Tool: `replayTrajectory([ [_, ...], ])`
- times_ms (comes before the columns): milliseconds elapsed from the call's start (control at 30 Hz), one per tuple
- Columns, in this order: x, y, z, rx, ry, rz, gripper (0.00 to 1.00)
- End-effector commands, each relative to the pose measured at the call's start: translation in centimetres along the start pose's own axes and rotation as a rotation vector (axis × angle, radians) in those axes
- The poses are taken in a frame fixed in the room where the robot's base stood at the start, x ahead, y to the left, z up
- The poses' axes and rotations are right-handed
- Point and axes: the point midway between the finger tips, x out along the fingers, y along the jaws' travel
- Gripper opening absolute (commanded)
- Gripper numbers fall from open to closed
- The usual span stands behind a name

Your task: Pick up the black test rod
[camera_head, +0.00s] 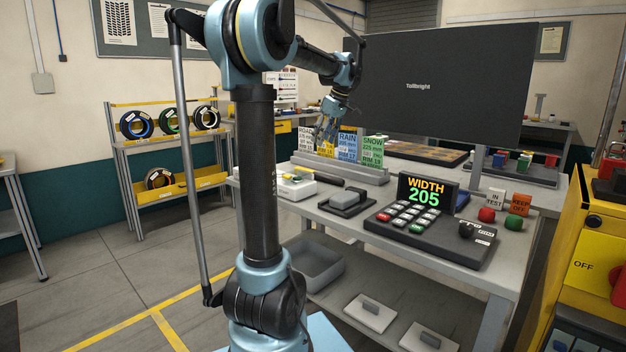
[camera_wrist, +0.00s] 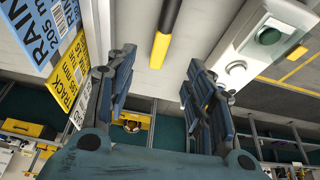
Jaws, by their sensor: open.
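The black test rod (camera_head: 328,180) lies on the grey workbench in the head view, between a sign rack and a white device. In the wrist view the rod (camera_wrist: 169,14) has a black body and a yellow end. My gripper (camera_head: 329,130) is above the bench near the signs, pointing down. Its fingers (camera_wrist: 161,60) are spread apart with nothing between them. In the wrist view the rod's yellow end appears beyond the fingertips, in line with the gap. The rod is apart from the fingers.
The rack of upright tyre signs (camera_head: 348,150) stands close by the gripper. A white device (camera_head: 292,189) lies on the rod's other side. A keypad console (camera_head: 425,235) and a black scale-like block (camera_head: 346,202) sit nearer on the bench. A large dark screen (camera_head: 450,95) stands behind.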

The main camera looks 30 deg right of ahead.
Motion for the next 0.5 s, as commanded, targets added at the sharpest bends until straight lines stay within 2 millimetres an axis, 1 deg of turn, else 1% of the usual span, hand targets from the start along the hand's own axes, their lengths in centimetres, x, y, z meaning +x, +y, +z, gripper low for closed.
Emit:
replayTrajectory([
  [33, 1.0, 0.0, 0.0, -0.002, 0.0, 0.0, 0.48],
  [300, 5.8, -0.1, 0.0, -0.001, -0.001, 0.0, 0.48],
  [500, 8.6, -0.1, 0.0, -0.001, -0.001, 0.0, 0.48],
])
